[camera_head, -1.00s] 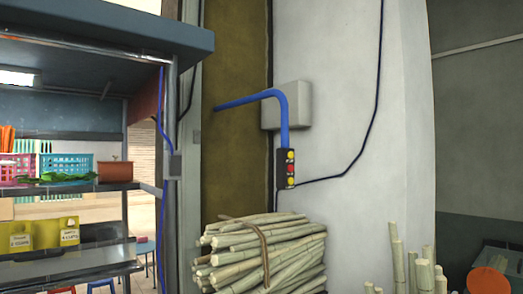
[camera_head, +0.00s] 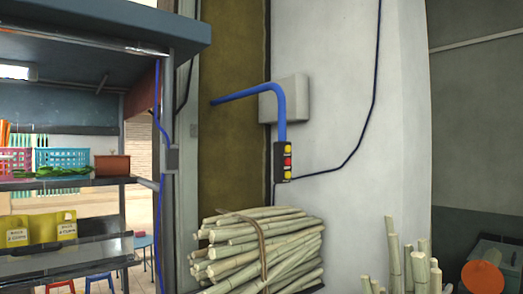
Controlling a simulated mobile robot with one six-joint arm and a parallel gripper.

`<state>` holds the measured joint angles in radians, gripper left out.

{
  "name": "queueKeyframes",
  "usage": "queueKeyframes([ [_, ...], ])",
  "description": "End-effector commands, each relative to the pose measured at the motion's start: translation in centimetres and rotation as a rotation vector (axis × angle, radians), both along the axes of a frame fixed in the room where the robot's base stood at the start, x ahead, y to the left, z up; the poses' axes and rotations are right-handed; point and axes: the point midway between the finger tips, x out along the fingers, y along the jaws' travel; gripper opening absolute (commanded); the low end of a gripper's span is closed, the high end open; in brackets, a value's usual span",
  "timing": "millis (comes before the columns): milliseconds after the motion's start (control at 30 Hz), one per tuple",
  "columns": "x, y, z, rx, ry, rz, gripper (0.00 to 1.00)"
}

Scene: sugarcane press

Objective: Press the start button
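A small dark control box (camera_head: 282,161) hangs at the wall in the middle of the view, below the end of a bent blue pipe (camera_head: 279,100). Its face carries a yellow button on top (camera_head: 287,149), a red button in the middle (camera_head: 288,161) and another yellow button at the bottom (camera_head: 287,175). The labels are too small to read, so I cannot tell which button is the start button. My gripper is not in view.
More upright canes (camera_head: 420,268) stand at lower right. A metal shelf (camera_head: 70,183) with baskets fills the left. A grey wall box (camera_head: 297,98) sits behind the pipe.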

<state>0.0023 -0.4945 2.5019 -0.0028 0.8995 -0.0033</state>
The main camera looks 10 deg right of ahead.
Motion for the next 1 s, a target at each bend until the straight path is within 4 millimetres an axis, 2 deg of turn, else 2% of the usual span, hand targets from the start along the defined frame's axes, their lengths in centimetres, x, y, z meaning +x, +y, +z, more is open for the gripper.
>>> queueKeyframes([
  [33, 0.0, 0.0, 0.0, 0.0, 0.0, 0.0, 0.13],
  [200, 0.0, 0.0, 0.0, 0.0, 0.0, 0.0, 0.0],
  [1000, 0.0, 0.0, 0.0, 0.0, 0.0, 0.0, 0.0],
])
